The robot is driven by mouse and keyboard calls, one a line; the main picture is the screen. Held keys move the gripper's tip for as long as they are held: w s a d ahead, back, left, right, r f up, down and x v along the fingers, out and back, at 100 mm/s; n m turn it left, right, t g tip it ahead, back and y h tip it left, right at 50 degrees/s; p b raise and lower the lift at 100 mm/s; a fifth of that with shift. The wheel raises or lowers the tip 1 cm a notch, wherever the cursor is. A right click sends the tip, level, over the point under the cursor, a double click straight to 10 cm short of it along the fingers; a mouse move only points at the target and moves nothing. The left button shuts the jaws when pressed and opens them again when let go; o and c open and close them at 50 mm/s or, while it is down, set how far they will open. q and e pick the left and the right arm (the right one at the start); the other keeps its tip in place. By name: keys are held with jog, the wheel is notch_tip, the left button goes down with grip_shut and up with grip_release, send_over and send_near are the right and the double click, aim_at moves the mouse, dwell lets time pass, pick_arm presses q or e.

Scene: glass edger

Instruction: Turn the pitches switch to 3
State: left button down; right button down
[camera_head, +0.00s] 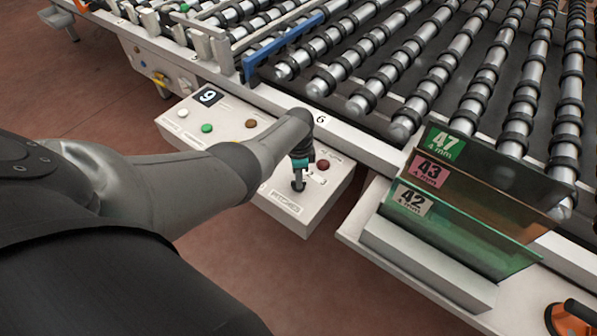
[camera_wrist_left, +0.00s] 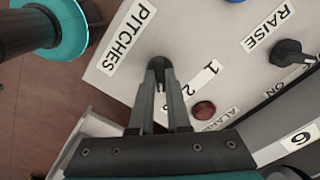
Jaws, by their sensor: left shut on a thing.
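The pitches switch (camera_wrist_left: 157,64) is a small dark knob on the white control panel (camera_head: 230,118), beside the PITCHES label (camera_wrist_left: 128,38). In the head view, the label (camera_head: 286,202) is at the panel's near right end. My left gripper (camera_head: 299,178) points down at the switch. In the left wrist view, its fingers (camera_wrist_left: 159,78) are shut around the knob. The numbers 1 and 2 (camera_wrist_left: 200,78) show to the right of the fingers. I cannot see a 3, and the knob's pointing direction is mostly hidden. My right gripper is not in view.
A red button (camera_wrist_left: 203,110) sits close to the fingers, and the RAISE switch (camera_wrist_left: 288,52) stands farther off. Labelled glass sheets (camera_head: 470,207) stand in a rack at right. A roller bed (camera_head: 400,65) lies behind the panel.

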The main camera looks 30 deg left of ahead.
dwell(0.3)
pick_arm(q)
jog(key=c, duration=0.9)
grip_release()
notch_tip(320, 180, up, 6)
jog(key=p, duration=0.3)
jog(key=shift+f+p, duration=0.15)
jog(key=shift+p, duration=0.25)
jog(key=shift+r+p, duration=1.35)
jog(key=shift+r, duration=3.4)
jog(key=shift+d, duration=0.1)
